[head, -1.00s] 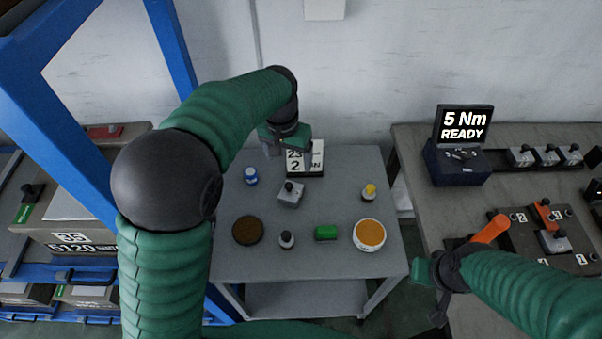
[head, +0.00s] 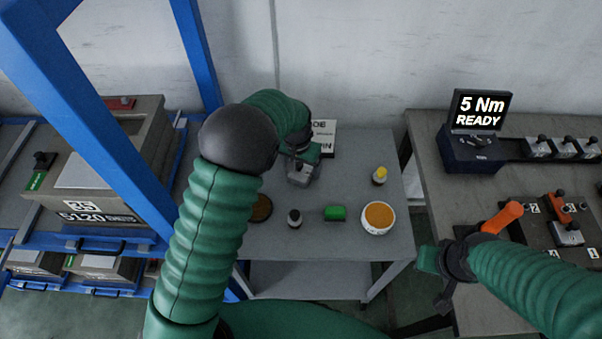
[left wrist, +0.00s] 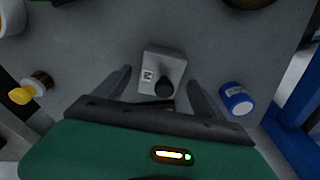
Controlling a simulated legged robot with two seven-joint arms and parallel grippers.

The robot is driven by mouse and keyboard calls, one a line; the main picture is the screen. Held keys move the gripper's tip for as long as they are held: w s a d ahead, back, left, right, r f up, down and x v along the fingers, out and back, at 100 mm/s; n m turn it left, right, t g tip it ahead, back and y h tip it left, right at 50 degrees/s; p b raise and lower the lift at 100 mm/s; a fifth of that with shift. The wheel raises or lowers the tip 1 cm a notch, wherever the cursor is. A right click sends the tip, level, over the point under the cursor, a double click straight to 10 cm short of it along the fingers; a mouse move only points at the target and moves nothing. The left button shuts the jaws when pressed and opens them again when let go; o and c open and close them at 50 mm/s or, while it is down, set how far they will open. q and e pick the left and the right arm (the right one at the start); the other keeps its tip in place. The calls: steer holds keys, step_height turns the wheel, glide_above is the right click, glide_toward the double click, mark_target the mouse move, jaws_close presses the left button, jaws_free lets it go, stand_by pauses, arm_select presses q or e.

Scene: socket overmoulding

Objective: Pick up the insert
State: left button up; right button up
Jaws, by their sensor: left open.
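The insert looks to be the small grey block with a black knob (left wrist: 163,70) on the grey table. In the left wrist view it lies between the two fingers of my left gripper (left wrist: 162,92), which is open, with a gap on each side of the block. In the head view the block (head: 299,176) shows just below my left gripper (head: 300,158), partly covered by it. My right gripper (head: 440,275) is at the lower right, in front of the right-hand bench; its finger gap is not clear.
The small table (head: 330,262) also holds an orange-filled round tub (head: 378,218), a green block (head: 335,213), a dark-capped bottle (head: 295,218), a yellow-capped bottle (head: 379,176) and a brown disc (head: 261,208). A sign (head: 323,137) stands behind.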

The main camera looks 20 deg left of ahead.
arm_select(q)
jaws_close()
stand_by(0.5)
steer(key=shift+r, duration=0.1)
